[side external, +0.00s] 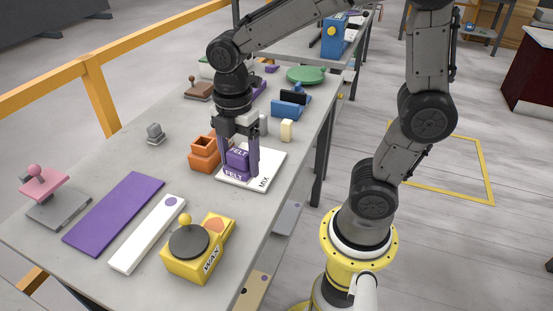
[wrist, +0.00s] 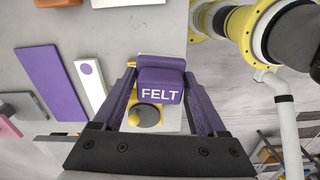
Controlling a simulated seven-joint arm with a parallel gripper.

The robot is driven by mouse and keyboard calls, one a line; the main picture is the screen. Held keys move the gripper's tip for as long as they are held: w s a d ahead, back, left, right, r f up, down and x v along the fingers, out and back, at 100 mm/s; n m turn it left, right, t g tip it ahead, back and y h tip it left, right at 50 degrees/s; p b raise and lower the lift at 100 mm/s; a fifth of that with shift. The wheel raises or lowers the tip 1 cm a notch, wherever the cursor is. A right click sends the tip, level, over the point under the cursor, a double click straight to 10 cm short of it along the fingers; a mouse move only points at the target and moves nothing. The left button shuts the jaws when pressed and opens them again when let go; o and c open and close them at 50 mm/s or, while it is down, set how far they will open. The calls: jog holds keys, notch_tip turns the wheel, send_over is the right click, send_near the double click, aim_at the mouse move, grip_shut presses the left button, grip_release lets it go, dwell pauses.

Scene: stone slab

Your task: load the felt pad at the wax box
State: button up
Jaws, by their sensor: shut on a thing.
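The felt pad (side external: 236,163) is a purple block lettered FELT. My gripper (side external: 238,165) is shut on it, with a finger on each side, over the white MIX board (side external: 262,172). I cannot tell whether the pad touches the board. In the wrist view the pad (wrist: 160,88) sits between the fingers, its lettered face showing. The wax box (side external: 195,262) is yellow, lettered WAX, near the front of the slab, apart from my gripper. A dark round disc with a yellow knob sits on its top, beside an orange patch. The wrist view shows it partly hidden behind the pad.
Orange stacked blocks (side external: 204,153) stand just left of my gripper. A cream block (side external: 287,130) and a blue device (side external: 290,105) are behind. A white strip (side external: 148,233), purple strip (side external: 115,212) and pink-topped stamp (side external: 45,187) lie front left. The slab's right edge is close.

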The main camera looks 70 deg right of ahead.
jog(key=shift+n, duration=0.8)
jog(key=shift+w+a+f, duration=0.75)
jog(key=shift+a+f, duration=0.4)
jog(key=shift+f, duration=0.6)
jog(key=shift+w+a+f, duration=0.75)
jog(key=shift+a+f, duration=0.35)
jog(key=shift+f, duration=0.65)
jog(key=shift+w+a+f, duration=0.75)
jog(key=shift+a+f, duration=0.4)
jog(key=shift+f, duration=0.6)
jog(key=shift+f, duration=0.65)
notch_tip(320, 180, up, 7)
jog(key=shift+r, duration=0.1)
